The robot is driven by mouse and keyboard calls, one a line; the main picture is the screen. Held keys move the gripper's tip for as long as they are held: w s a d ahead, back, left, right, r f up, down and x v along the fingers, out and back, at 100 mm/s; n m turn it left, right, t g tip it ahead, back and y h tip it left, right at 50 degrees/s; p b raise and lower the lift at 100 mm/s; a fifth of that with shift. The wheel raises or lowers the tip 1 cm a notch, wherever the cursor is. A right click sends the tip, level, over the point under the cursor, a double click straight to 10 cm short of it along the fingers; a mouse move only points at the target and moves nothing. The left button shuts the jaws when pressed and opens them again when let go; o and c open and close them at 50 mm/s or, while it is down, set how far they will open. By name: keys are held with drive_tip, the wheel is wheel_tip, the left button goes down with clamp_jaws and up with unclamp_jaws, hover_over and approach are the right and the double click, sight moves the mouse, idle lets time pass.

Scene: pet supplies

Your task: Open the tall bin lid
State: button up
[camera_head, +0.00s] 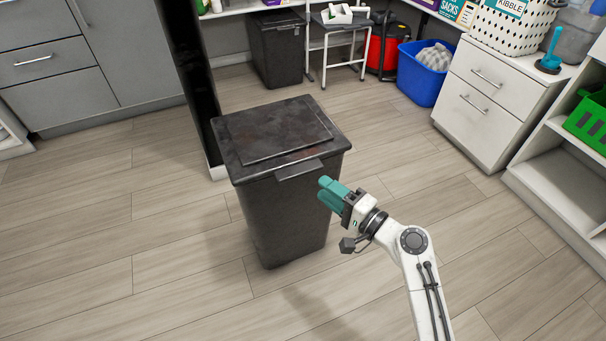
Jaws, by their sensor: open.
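A tall dark bin (284,215) stands upright on the floor in the middle of the head view. Its scuffed lid (275,130) lies closed on top. A lip-like handle (299,169) sticks out from the lid's front edge. My gripper (326,190), with teal fingers, is to the right of the handle, near the bin's front right side. It is open and holds nothing that I see. I cannot tell whether the fingers touch the bin.
A blue tub (424,72) sits beside a white drawer cabinet (492,98). A dark upright panel stands close behind the tall bin's left side. The floor (120,270) in front is clear.

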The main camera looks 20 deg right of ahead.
sight(305, 175)
drive_tip(key=b+x, duration=0.1)
drive_tip(key=x, duration=0.6)
drive_tip(key=shift+w+a, duration=0.15)
drive_tip(key=shift+w, duration=0.15)
clamp_jaws()
